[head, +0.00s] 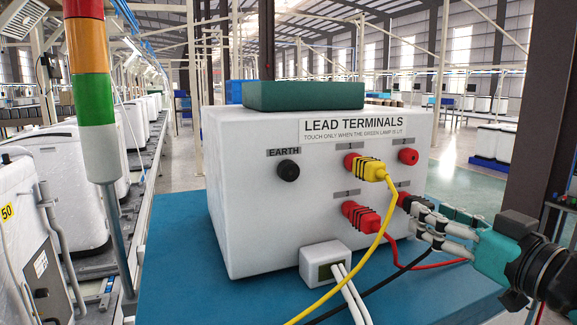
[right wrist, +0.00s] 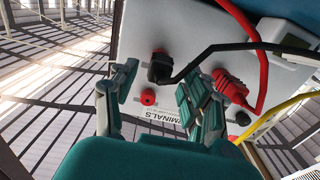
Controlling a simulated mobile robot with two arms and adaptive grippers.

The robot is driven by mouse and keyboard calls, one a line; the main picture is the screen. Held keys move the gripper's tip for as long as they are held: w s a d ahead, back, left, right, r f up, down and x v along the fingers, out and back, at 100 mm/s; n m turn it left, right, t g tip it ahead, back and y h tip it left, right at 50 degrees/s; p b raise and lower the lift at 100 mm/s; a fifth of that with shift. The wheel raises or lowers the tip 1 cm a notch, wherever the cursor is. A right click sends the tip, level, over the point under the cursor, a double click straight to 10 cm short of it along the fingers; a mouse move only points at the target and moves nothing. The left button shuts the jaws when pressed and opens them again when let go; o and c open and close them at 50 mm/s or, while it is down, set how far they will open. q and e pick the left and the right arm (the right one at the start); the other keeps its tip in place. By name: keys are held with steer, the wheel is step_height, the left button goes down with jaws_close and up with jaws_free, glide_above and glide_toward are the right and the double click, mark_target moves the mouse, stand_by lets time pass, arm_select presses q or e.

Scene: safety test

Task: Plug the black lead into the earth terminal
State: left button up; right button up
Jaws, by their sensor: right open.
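The white terminal box (head: 240,235) stands on a blue table. Its black earth terminal (head: 289,170), labelled EARTH, has no lead in it. My left gripper is not in view.
A yellow plug (head: 370,168) and a red plug (head: 360,217) sit beside the black one, their leads hanging in front. An upper right red socket (head: 408,156) is empty. The blue table (head: 175,270) is clear at left.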

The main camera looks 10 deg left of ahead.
steer(key=shift+p+x, duration=0.45)
steer(key=shift+x, duration=0.7)
steer(key=shift+w+a+r, duration=0.1)
steer(key=shift+w+a, duration=0.05)
steer(key=shift+w, duration=0.15)
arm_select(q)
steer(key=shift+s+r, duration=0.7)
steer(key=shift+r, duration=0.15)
arm_select(e)
steer(key=shift+w+a, duration=0.2)
steer(key=shift+w, duration=0.05)
arm_select(q)
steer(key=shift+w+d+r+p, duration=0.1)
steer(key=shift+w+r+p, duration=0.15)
steer(key=shift+p, duration=0.2)
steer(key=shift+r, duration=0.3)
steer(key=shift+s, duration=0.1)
arm_select(e)
jaws_close()
steer(key=shift+s, duration=0.1)
